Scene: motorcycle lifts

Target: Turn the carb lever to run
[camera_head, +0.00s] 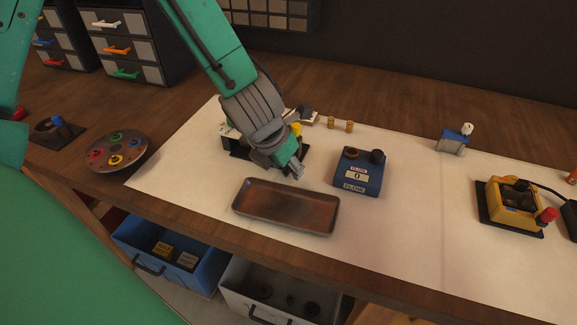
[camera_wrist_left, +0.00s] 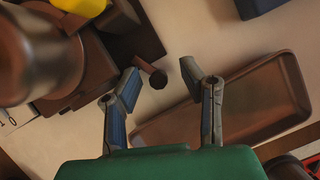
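My left gripper (camera_head: 293,170) reaches down over the white mat, in front of a dark device that it mostly hides in the head view. The left wrist view shows this device, with a brown metal body (camera_wrist_left: 90,75), a large cylinder and a yellow part (camera_wrist_left: 80,6). A short lever (camera_wrist_left: 152,72) with a dark round knob sticks out from it. The knob appears between the fingertips of my left gripper (camera_wrist_left: 160,80), which are apart. I cannot tell whether a finger touches it. No run marking is readable. My right gripper is not in view.
A brown tray (camera_head: 286,181) lies just in front of the gripper. A blue box with a display (camera_head: 360,171) stands right of it. A yellow device (camera_head: 512,204) is farther right. A round dish (camera_head: 117,150) sits left. Bins (camera_head: 168,255) are below the bench edge.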

